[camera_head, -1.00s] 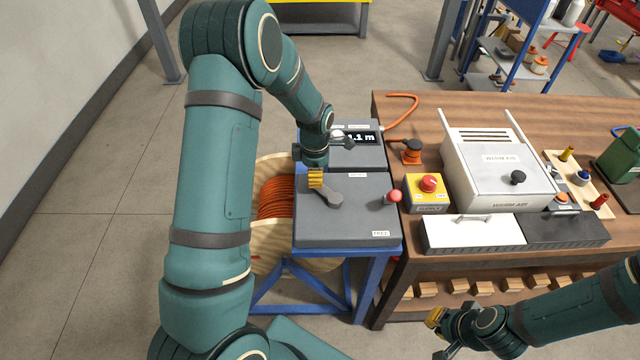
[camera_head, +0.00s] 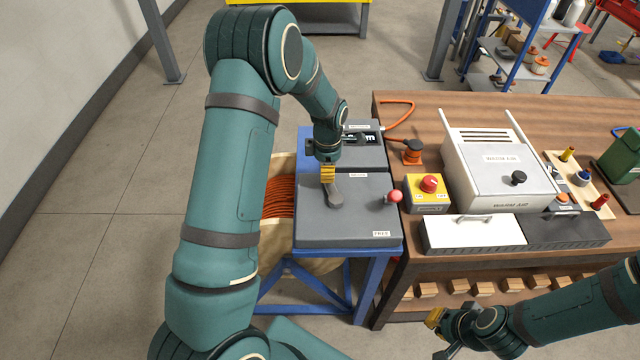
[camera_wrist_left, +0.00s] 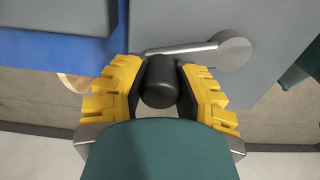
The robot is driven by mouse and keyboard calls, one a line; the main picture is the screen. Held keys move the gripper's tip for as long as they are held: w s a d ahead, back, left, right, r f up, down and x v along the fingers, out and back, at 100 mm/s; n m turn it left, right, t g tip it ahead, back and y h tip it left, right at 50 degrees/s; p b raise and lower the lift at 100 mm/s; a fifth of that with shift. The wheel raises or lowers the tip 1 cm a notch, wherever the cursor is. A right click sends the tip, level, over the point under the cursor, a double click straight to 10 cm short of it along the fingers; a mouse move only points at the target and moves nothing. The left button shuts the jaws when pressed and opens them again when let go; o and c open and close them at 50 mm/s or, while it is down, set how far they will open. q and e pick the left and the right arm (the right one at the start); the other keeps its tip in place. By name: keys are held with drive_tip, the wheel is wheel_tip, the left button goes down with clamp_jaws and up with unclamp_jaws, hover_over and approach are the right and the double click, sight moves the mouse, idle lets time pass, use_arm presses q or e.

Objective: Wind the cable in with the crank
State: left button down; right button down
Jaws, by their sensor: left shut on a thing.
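The crank sits on top of the grey winder box (camera_head: 365,225). Its grey arm and hub (camera_head: 335,200) show in the head view, and its black knob (camera_wrist_left: 160,82) and metal arm (camera_wrist_left: 190,48) show in the left wrist view. My left gripper (camera_head: 328,174) is shut on the knob, with a yellow finger on each side of it. The orange cable (camera_head: 279,197) is wound on a wooden drum (camera_head: 285,162) beside the box, partly hidden by my left arm. A display (camera_head: 360,138) is partly covered by my wrist. My right gripper (camera_head: 440,335) is low at the right, its opening unclear.
A red-knobbed lever (camera_head: 394,196) stands at the box's right edge, near a label reading FREE. The wooden bench (camera_head: 470,115) at the right holds a red emergency button (camera_head: 429,184) on a yellow box and a white warm-air unit (camera_head: 495,165).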

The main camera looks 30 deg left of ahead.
use_arm(q)
drive_tip(key=shift+w+d, duration=0.65)
drive_tip(key=shift+d, duration=0.15)
drive_tip(key=shift+w+d, duration=0.25)
drive_tip(key=shift+d, duration=0.3)
drive_tip(key=shift+w+d, duration=0.2)
drive_tip(key=shift+d, duration=0.35)
drive_tip(key=shift+w+d, duration=0.1)
drive_tip(key=shift+d, duration=1.1)
drive_tip(key=shift+s+d+f, duration=0.1)
drive_tip(key=shift+s+d, duration=0.1)
drive_tip(key=shift+d, duration=0.45)
drive_tip(key=shift+s+d, duration=0.15)
drive_tip(key=shift+d, duration=0.45)
drive_tip(key=shift+s+d+p, duration=0.3)
drive_tip(key=shift+d, duration=0.25)
drive_tip(key=shift+s+d, duration=0.35)
drive_tip(key=shift+d, duration=0.1)
drive_tip(key=shift+s+d, duration=0.6)
drive_tip(key=shift+s, duration=0.1)
drive_tip(key=shift+w, duration=0.1)
